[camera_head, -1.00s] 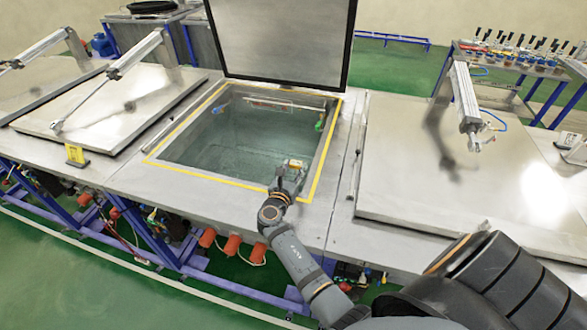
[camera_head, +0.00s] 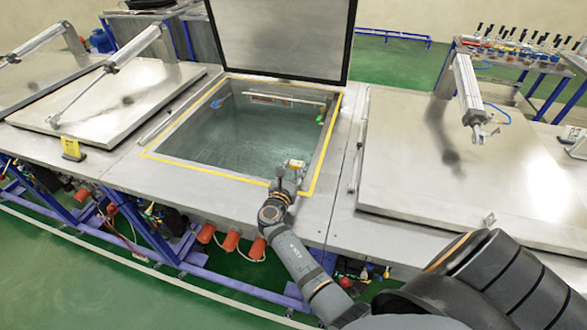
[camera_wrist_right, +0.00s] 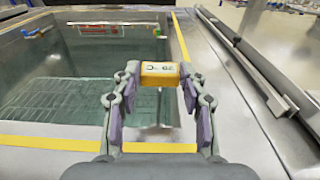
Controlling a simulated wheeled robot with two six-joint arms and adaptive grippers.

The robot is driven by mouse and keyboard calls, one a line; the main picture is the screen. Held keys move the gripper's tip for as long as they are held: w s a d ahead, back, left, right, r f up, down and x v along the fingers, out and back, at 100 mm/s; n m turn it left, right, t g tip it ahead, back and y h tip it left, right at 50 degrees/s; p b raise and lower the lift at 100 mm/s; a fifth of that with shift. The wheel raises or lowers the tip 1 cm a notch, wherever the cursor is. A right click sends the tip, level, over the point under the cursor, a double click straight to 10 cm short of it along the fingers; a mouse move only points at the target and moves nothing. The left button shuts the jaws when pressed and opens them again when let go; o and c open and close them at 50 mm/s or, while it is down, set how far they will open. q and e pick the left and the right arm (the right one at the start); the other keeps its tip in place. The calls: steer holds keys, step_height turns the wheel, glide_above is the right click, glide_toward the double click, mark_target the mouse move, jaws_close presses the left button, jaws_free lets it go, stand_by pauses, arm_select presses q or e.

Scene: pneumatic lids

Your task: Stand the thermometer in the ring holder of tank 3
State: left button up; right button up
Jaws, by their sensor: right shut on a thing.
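The thermometer, a yellow block with a "20 °C" display (camera_wrist_right: 160,73), sits between the fingers of my right gripper (camera_wrist_right: 158,90). It also shows in the head view (camera_head: 296,163). My right gripper is shut on it, over the near right corner of the open tank (camera_head: 250,135). The lower part of the thermometer is hard to make out. I cannot clearly identify a ring holder. A small blue fitting (camera_head: 217,101) is at the tank's far left corner and a green one (camera_head: 320,118) is on its right wall. My left gripper is not in view.
The tank's lid (camera_head: 280,40) stands raised behind it. Closed lids lie on the left (camera_head: 110,100) and right (camera_head: 450,160). A yellow sign (camera_head: 71,148) stands on the left deck. A bottle rack (camera_head: 520,55) is at the back right. The space over the water is clear.

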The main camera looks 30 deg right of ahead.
steer(key=shift+f+b, duration=0.8)
steer(key=shift+f, duration=0.3)
stand_by(0.4)
